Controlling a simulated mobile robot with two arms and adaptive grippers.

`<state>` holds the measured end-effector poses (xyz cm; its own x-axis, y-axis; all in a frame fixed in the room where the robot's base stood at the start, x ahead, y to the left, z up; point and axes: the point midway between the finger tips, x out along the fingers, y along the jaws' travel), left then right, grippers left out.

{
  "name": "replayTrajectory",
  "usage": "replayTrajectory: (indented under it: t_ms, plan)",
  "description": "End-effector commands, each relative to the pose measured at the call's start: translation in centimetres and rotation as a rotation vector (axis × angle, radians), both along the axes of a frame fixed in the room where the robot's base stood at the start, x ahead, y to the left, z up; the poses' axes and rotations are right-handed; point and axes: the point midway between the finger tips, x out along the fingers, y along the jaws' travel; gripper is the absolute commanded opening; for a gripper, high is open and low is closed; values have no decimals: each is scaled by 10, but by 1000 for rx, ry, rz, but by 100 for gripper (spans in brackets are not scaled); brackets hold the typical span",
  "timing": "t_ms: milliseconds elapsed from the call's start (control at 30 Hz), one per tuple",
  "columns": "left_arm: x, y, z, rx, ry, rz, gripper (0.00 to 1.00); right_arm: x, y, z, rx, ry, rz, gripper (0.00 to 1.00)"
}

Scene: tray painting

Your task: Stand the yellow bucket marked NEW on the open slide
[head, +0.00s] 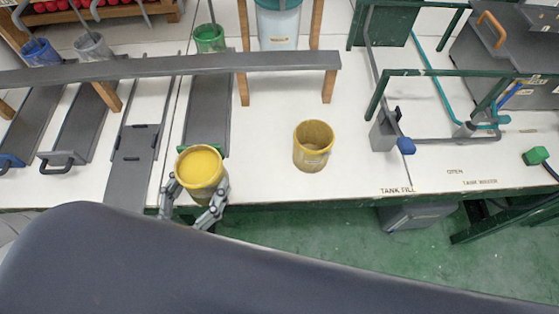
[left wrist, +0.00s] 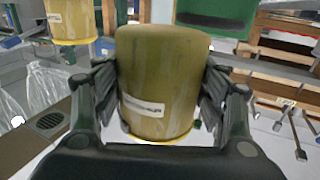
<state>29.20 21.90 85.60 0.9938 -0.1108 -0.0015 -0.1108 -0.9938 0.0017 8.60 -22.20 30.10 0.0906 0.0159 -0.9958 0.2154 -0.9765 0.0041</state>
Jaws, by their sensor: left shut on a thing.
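A yellow bucket (head: 200,174), its top filled with smooth yellow, is between the fingers of my left gripper (head: 192,208), which is shut on it. The left wrist view shows this bucket (left wrist: 158,75) with a pale label too small to read, and the gripper fingers (left wrist: 160,100) on both sides. A second yellow bucket (head: 313,153), with a dull hollow inside and a label, stands on the white table to the right. A dark slide (head: 132,168) without a bucket reaches to the front edge, left of the held bucket. My right gripper is not in view.
A green bucket (head: 209,40) stands behind a grey slide (head: 207,125). Blue (head: 40,53) and grey (head: 91,47) buckets are at the back left. A grey beam (head: 280,62) on wooden legs crosses above the table (head: 270,180). Green pipe frames stand right.

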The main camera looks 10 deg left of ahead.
Motion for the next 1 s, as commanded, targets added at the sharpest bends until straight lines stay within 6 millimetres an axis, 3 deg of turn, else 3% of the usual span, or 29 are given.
replayTrajectory:
  t_ms: [33, 500, 767, 1000]
  plan:
    - [11, -9, 0, -6, -13, 2, 30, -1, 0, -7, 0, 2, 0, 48]
    - [84, -83, -6, -4, -9, 2, 30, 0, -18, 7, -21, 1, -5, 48]
    - [101, -100, -9, -4, -8, 2, 30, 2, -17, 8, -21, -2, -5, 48]
    - [102, -102, -42, 0, -4, 0, 30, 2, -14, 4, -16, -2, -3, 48]
